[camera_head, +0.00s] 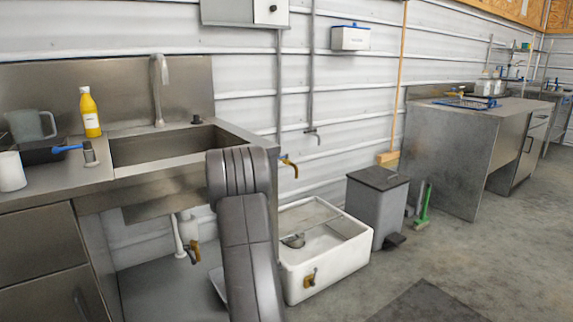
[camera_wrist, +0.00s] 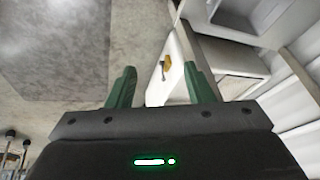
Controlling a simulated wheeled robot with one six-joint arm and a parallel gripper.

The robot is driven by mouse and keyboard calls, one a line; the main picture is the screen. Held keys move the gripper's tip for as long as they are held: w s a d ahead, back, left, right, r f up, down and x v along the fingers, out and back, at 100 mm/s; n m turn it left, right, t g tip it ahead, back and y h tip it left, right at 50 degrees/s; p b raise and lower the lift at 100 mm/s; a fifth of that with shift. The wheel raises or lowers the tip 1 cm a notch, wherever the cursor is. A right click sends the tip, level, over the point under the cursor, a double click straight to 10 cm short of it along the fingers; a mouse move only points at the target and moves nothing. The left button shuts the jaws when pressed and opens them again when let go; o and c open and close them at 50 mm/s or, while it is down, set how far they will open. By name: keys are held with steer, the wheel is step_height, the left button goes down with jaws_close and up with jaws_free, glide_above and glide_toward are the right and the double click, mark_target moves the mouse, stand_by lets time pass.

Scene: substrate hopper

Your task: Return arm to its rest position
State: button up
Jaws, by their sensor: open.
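My gripper (camera_wrist: 161,84) shows in the wrist view, with two green fingers spread apart and nothing between them. Behind the fingers is its dark body with a lit green strip. A white floor basin (camera_wrist: 181,47) with a brass tap lies beyond the fingertips, apart from them as far as I can tell. In the head view my grey arm links stand in front of the steel sink's right end. My gripper is not visible there.
The white basin (camera_head: 357,253) stands on the floor right of my arm, beside a grey pedal bin (camera_head: 378,205). The steel sink counter (camera_head: 50,190) is at left, with a yellow bottle (camera_head: 89,112) and a jug (camera_head: 31,125). The floor at right is mostly clear.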

steer(key=shift+n+y, duration=0.3)
steer(key=shift+n, duration=0.4)
steer(key=shift+s+d+r, duration=0.25)
steer(key=shift+d+r, duration=0.2)
steer(key=shift+r, duration=0.3)
steer(key=shift+s+d+r, duration=0.25)
steer(key=shift+d+r, duration=0.2)
steer(key=shift+r, duration=0.3)
steer(key=shift+s+d+r, duration=0.25)
steer(key=shift+d+r, duration=0.2)
steer(key=shift+r, duration=0.3)
steer(key=shift+s, duration=0.1)
